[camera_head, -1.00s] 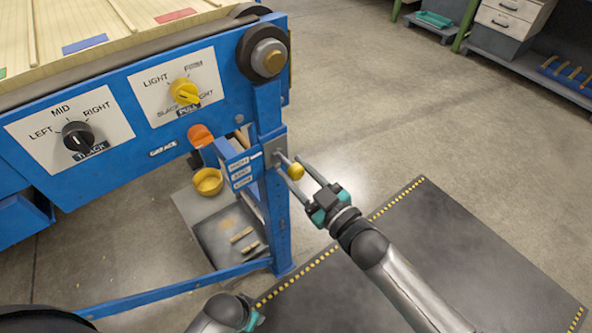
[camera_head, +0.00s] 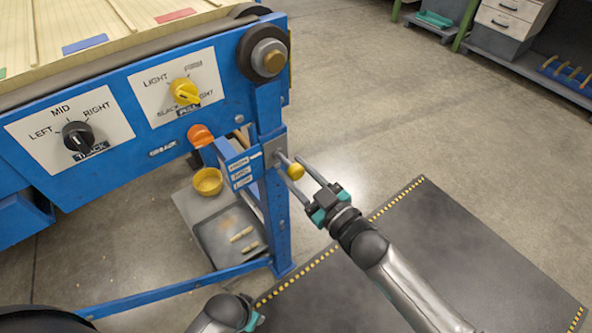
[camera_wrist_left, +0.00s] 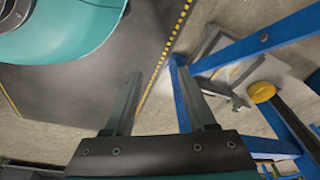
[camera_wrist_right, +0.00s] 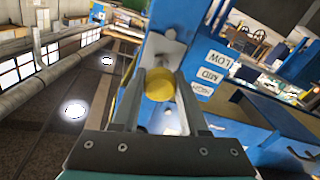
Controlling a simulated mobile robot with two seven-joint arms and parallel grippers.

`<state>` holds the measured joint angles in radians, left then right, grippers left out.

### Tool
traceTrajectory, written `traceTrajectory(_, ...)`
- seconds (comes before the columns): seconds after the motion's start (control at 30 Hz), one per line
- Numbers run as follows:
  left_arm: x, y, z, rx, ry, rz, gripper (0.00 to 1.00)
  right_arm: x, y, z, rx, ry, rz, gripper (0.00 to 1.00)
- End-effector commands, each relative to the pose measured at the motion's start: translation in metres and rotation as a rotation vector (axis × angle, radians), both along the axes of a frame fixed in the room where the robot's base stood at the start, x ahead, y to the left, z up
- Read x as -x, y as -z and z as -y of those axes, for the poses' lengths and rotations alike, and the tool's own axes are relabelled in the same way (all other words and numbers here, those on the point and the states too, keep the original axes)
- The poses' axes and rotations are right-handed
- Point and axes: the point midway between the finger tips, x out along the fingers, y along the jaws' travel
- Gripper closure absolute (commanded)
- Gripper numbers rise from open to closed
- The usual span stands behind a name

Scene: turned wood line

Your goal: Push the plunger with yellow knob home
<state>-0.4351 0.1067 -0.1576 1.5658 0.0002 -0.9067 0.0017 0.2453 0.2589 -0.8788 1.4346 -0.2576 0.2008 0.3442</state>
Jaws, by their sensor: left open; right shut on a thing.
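The plunger's yellow knob (camera_head: 296,171) sits on a short grey rod that sticks out from a plate on the blue post. My right gripper (camera_head: 290,170) reaches in from the right with one finger on each side of the knob. In the right wrist view, the yellow knob (camera_wrist_right: 160,85) is between the fingers, with the post's plate behind it. The right gripper is shut on the knob. My left gripper (camera_wrist_left: 158,70) is open and empty, low near the floor mat and apart from the plunger. In the head view only part of it shows at the bottom edge.
The blue frame carries a black selector (camera_head: 77,136), a yellow selector (camera_head: 184,92) and an orange button (camera_head: 200,136). HIGH, MID and LOW labels (camera_wrist_right: 212,75) are beside the plunger.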

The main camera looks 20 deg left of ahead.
Motion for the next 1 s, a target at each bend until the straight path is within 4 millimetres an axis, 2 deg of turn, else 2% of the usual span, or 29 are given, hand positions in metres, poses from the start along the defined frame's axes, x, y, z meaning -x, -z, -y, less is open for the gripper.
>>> traceTrajectory(0.2,0.001,0.002,0.0,-0.001,0.0,-0.006,0.44,-0.005,0.001,-0.005,0.001,0.001,0.0,1.0)
traceTrajectory(0.43,-0.005,-0.014,0.005,0.007,-0.001,0.003,0.44,-0.02,0.002,-0.024,0.002,0.001,-0.002,1.0)
traceTrajectory(0.77,-0.006,-0.016,0.005,0.007,-0.002,0.003,0.44,-0.022,0.0,-0.027,0.002,0.002,-0.002,1.0)
traceTrajectory(0.8,-0.006,-0.016,0.005,0.007,-0.002,0.003,0.44,-0.022,0.0,-0.027,0.002,0.002,-0.002,0.52)
traceTrajectory(1.0,-0.006,-0.016,0.005,0.007,-0.002,0.005,0.44,-0.021,0.0,-0.027,0.002,0.001,-0.001,0.3)
